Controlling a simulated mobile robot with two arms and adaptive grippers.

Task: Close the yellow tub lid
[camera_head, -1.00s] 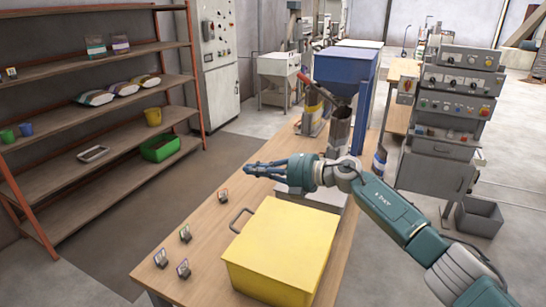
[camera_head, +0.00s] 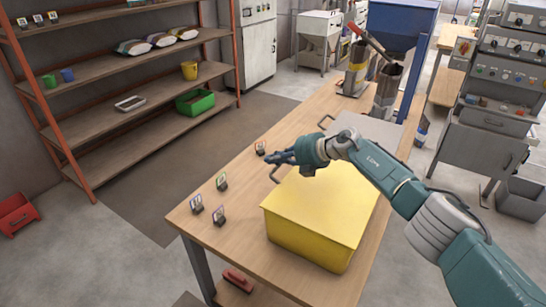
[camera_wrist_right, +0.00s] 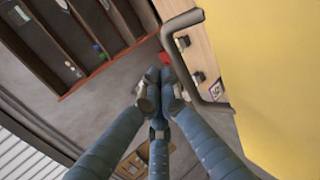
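The yellow tub (camera_head: 305,240) stands on the wooden table, its flat yellow lid (camera_head: 325,200) lying across the top with no clear gap at the near edge. A dark bent handle (camera_head: 275,174) is at its left corner; in the right wrist view the handle (camera_wrist_right: 170,48) is beside the yellow surface (camera_wrist_right: 270,60). My right gripper (camera_head: 275,158) is just above and beyond that handle, apart from it in the wrist view. Its fingers (camera_wrist_right: 160,78) are drawn together with nothing between them. My forearm hides the lid's far right part. My left gripper is not in view.
Several small dark-framed cards (camera_head: 221,182) stand on the wooden table (camera_head: 235,210) left of the tub. Behind are a grey plate, metal chutes (camera_head: 388,90) and a blue hopper (camera_head: 402,22). A shelf rack (camera_head: 120,110) is at left, control panels (camera_head: 500,70) at right.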

